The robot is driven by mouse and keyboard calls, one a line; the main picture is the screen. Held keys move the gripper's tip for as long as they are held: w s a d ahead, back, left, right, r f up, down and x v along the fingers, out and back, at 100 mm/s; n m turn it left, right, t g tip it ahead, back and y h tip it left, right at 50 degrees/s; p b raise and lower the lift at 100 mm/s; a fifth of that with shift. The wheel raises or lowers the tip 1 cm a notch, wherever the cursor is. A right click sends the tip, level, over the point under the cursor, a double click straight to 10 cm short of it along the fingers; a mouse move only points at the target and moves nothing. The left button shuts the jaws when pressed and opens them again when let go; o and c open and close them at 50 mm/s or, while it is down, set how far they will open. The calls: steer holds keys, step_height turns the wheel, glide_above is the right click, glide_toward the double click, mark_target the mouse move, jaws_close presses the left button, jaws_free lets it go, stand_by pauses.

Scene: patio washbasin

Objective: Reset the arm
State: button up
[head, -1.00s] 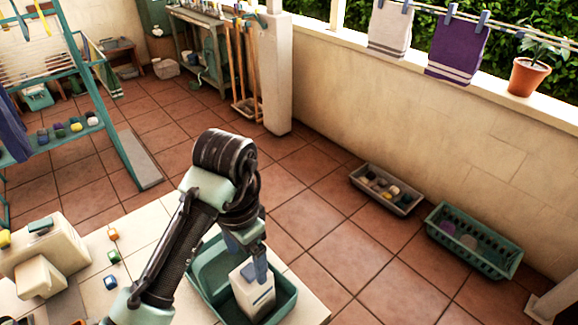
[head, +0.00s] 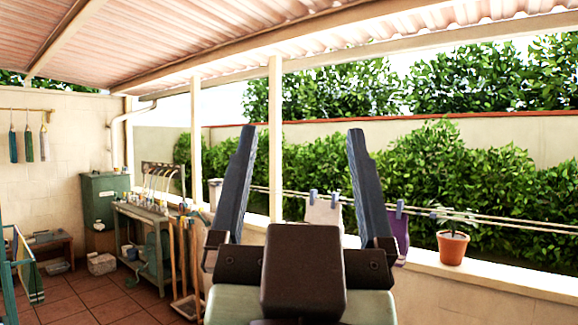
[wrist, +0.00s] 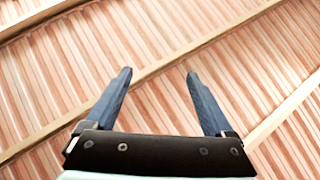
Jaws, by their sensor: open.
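My gripper (head: 300,140) is raised in front of the head camera with its two dark fingers pointing up and spread wide apart. Nothing is between the fingers. In the wrist view my gripper (wrist: 159,75) is also open and empty, with only the corrugated roof (wrist: 230,60) beyond it. My gripper hides part of the low wall and the washing line behind it.
A potted plant (head: 453,247) stands on the low wall's ledge at right. Cloths hang on the line, including a purple one (head: 398,238). A workbench (head: 140,245) and a green cabinet (head: 104,205) stand at left. Posts support the roof. The air around my gripper looks clear.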

steer(key=s, duration=0.1)
steer(key=s+a+r+n+t+y, duration=0.1)
steer(key=shift+s+r, duration=0.2)
steer(key=shift+s, duration=0.2)
steer(key=shift+r, duration=0.1)
steer(key=shift+r, duration=0.2)
stand_by(0.6)
